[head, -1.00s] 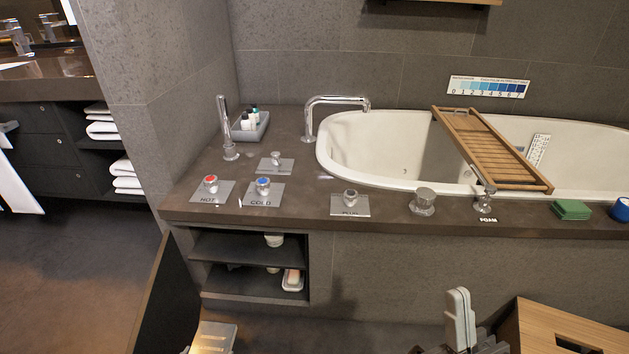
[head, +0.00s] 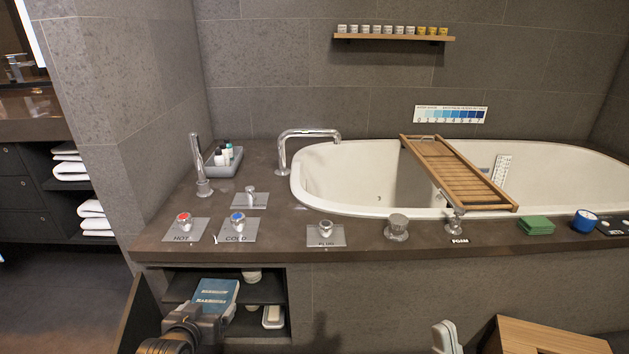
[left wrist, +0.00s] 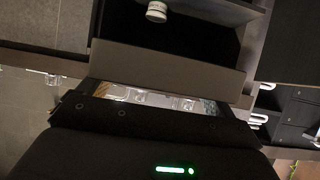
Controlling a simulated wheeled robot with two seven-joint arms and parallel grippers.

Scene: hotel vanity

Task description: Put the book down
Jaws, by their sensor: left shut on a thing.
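A blue book (head: 214,293) with pale lettering on its cover shows at the lower left of the head view. My left gripper (head: 216,318) is shut on its near end. The book overlaps the open shelf unit (head: 289,300) under the tub deck; I cannot tell whether it rests on a shelf or is held in front. In the left wrist view the shelf opening (left wrist: 150,28) is close ahead of the gripper, and I cannot make out the book clearly there.
The shelf unit also holds a pale container (head: 252,275) and a white dish (head: 273,316). Above, the deck carries the hot tap (head: 183,220), cold tap (head: 238,221) and a grey tray of bottles (head: 223,160). A wooden box (head: 545,335) stands at lower right.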

